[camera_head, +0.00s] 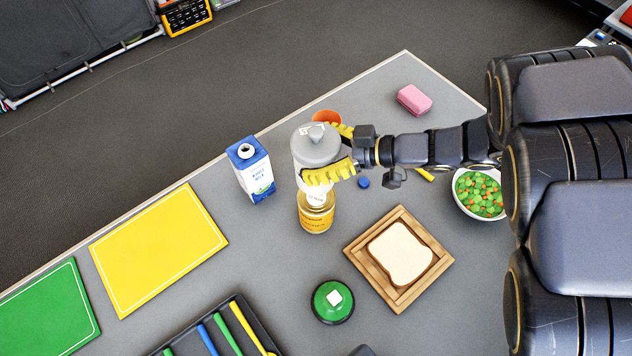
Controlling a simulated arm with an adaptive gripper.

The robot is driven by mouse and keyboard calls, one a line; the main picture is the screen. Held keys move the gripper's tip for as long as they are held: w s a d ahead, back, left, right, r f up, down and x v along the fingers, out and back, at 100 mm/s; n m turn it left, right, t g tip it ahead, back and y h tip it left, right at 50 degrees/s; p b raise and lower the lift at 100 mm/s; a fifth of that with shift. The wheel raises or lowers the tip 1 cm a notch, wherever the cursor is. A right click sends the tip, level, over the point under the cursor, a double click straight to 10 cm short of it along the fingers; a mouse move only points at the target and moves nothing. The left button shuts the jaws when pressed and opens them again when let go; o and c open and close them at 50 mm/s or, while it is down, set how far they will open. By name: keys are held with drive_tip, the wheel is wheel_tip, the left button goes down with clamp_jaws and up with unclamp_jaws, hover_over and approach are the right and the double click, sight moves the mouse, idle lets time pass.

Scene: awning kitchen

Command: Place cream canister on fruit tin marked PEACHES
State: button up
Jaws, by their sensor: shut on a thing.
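My gripper (325,153), with yellow fingers, reaches in from the right and is shut on the cream canister (313,146), which has a grey lid. I see the canister from above, and it looks upright. The fruit tin (316,217), gold with a yellow label, stands on the table directly below the canister in the picture. I cannot tell whether the canister touches the tin, and the label's lettering is too small to read.
A milk carton (251,170) stands left of the tin. An orange cup (326,117) is partly hidden behind the gripper. A wooden tray (357,249) with bread, a green round object (333,301), a bowl of vegetables (463,207) and a pink block (414,99) are nearby.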

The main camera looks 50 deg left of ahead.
drive_tip(key=shift+f, duration=3.1)
drive_tip(key=shift+f, duration=0.15)
drive_tip(key=o, duration=1.1)
drive_tip(key=shift+r, duration=0.2)
drive_tip(key=v, duration=1.2)
drive_tip(key=shift+s, duration=0.1)
